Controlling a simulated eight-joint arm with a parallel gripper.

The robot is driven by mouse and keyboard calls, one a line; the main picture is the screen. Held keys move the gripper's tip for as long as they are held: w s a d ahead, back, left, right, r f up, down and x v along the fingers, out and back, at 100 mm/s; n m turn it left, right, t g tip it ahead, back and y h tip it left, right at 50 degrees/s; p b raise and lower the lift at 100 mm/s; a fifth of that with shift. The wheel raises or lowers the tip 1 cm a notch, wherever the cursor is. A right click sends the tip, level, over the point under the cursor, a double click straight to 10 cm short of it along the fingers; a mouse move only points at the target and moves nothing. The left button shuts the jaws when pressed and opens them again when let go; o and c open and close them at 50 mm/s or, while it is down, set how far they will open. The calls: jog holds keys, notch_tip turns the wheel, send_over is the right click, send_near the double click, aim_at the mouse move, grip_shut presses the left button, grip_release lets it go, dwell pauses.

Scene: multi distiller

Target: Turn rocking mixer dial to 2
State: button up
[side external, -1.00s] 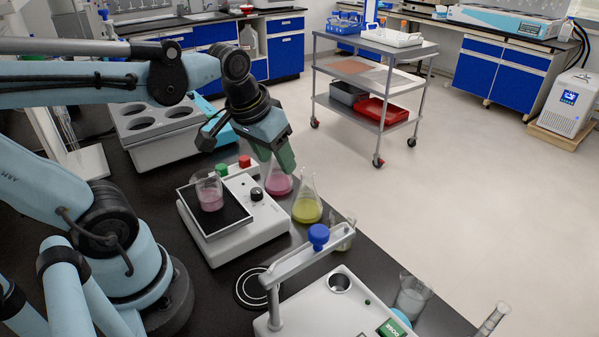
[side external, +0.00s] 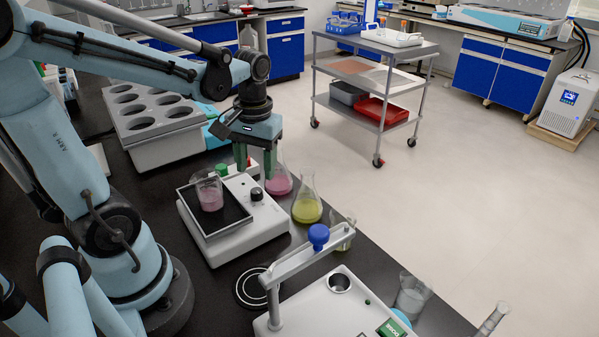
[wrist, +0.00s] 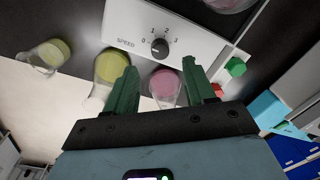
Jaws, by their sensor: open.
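The rocking mixer (side external: 240,235) is a white box with a black tray on top. A beaker of pink liquid (side external: 209,192) stands on the tray. Its black speed dial (side external: 257,194) is on the right part of the panel. In the wrist view the dial (wrist: 159,47) has the marks 0, 1, 2 and 3 around it; I cannot surely tell where its pointer stands. My gripper (side external: 255,173) points down over the dial's end of the mixer, apart from the dial. In the wrist view its green fingers (wrist: 160,66) are spread and empty, with the dial beyond the gap.
Flasks of pink (side external: 280,182) and yellow (side external: 306,208) liquid stand close behind the mixer, near the bench edge. A green button (wrist: 235,67) and a red one (wrist: 220,91) lie near the fingers. Another device with a blue knob (side external: 318,236) stands in front.

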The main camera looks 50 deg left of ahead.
aim_at(257, 190)
jog(key=shift+s+a+f, duration=0.1)
jog(key=shift+f, duration=2.8)
grip_shut()
